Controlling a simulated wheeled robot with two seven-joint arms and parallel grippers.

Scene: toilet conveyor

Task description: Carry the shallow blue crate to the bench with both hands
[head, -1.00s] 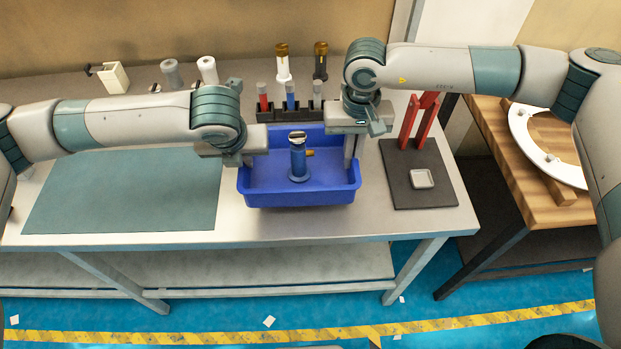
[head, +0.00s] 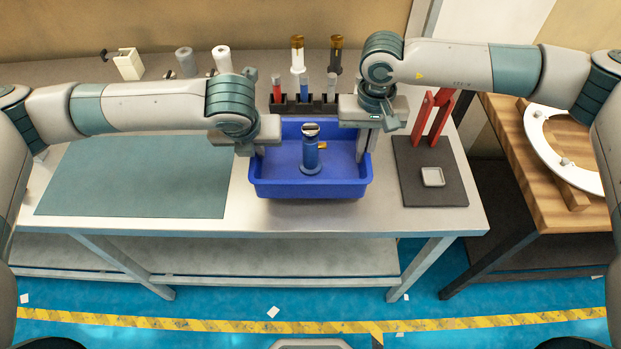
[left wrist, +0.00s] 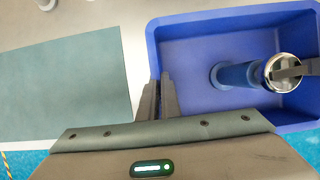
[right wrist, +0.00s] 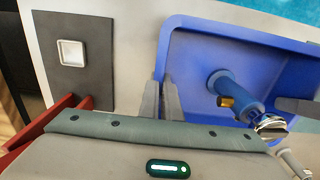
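The shallow blue crate (head: 311,190) stands on the grey-topped bench (head: 300,217), right of the green mat. A blue cylindrical part (head: 310,155) with a metal top and a brass side stub stands upright in it. My left gripper (head: 257,150) has its fingers down over the crate's left wall, one each side; the left wrist view (left wrist: 160,98) shows them close together on the rim. My right gripper (head: 364,145) straddles the right wall likewise, also in the right wrist view (right wrist: 162,98). Both look shut on the walls; the finger ends are partly hidden.
A black rack (head: 303,105) with several tubes stands close behind the crate. A dark pad (head: 430,170) with a red stand (head: 432,118) and small white tray (head: 432,177) lies right. The green mat (head: 135,178) is bare. A wooden table (head: 530,185) stands further right.

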